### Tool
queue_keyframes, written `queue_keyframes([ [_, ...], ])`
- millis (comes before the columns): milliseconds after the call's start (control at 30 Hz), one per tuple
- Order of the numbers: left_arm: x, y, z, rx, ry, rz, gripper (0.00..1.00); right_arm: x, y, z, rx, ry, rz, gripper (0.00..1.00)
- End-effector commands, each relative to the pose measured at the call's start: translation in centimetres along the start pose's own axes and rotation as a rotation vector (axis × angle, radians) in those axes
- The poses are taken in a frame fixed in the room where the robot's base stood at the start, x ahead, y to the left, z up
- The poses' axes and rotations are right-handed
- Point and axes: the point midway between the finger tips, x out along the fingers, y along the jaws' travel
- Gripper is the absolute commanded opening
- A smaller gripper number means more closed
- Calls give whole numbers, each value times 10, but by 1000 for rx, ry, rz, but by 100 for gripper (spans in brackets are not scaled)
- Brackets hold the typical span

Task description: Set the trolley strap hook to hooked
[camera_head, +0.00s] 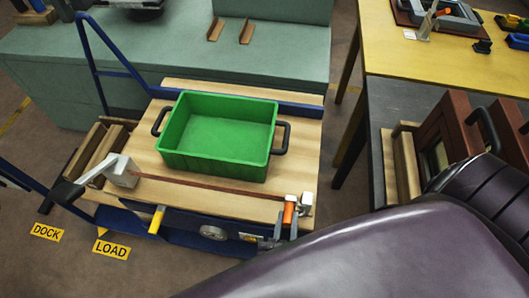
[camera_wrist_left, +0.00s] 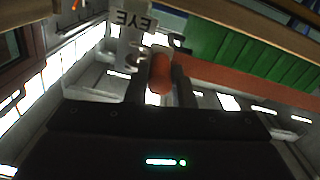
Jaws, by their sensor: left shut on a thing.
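A reddish strap (camera_head: 210,187) runs along the front of the trolley deck (camera_head: 180,205) from a pale block (camera_head: 122,171) at the left to an orange hook piece (camera_head: 289,212) at the front right corner. My left gripper (camera_head: 286,221) is shut on this orange piece, which also shows between the fingers in the left wrist view (camera_wrist_left: 160,75). A pale eye bracket (camera_head: 307,203) stands just right of it; its plate marked EYE shows in the wrist view (camera_wrist_left: 132,22). I cannot tell whether the hook is through the eye. My right gripper is not in view.
A green crate (camera_head: 220,164) with black handles sits on the deck behind the strap. A yellow lever (camera_head: 157,219) stands at the trolley's front. A yellow-topped table (camera_head: 430,62) is at the right, a green-grey bench (camera_head: 50,55) behind. Floor labels lie front left.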

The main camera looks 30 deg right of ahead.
Motion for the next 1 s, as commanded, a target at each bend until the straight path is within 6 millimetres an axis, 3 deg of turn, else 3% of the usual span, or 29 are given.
queue_keyframes([
  [200,0,13,3,-1,0,1,0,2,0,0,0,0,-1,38],
  [533,-1,15,3,-5,-2,5,0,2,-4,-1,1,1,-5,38],
  [567,-1,16,3,-5,-2,6,23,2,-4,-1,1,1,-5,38],
  [700,-1,15,4,-4,-3,5,41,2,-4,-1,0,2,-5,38],
  [1000,0,13,3,-1,-1,1,43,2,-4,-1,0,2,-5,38],
])
